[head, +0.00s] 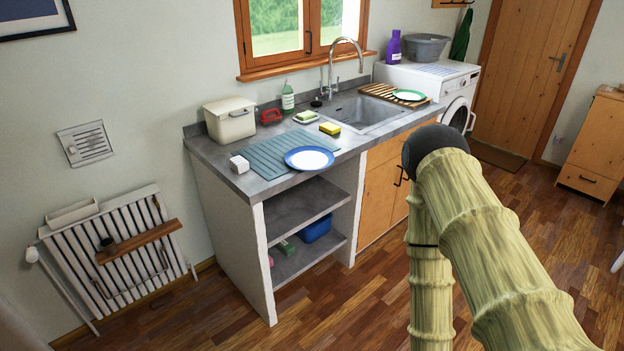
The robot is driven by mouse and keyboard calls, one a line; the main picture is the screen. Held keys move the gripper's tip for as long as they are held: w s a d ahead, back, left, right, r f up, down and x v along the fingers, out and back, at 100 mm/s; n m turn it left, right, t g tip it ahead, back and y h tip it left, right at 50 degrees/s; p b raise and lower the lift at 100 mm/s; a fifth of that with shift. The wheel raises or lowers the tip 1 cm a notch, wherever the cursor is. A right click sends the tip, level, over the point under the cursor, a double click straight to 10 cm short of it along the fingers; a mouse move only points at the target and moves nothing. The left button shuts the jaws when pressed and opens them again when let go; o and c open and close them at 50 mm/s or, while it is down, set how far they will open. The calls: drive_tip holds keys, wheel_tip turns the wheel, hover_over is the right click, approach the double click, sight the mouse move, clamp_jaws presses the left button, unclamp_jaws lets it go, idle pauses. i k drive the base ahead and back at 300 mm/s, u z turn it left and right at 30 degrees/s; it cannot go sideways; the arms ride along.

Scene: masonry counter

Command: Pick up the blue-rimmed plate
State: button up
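The blue-rimmed plate (309,159) lies on the front part of the grey counter (228,167), partly over the right front of a ribbed blue-grey mat (252,152). It is white in the middle with a wide blue rim. Nothing lies on it. My arm stands at the right of the head view, in front of the orange cupboard and apart from the plate. My gripper does not show in this view.
A yellow sponge (330,128), a soap dish (306,117) and a white block (239,164) are near the plate. A cream bin (230,119) stands behind. A green-rimmed plate (409,95) lies on a wooden rack beyond the sink (368,113). The floor in front is clear.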

sight(306, 158)
drive_tip(key=z, duration=0.75)
drive_tip(key=i, duration=1.3)
drive_tip(key=u, duration=0.8)
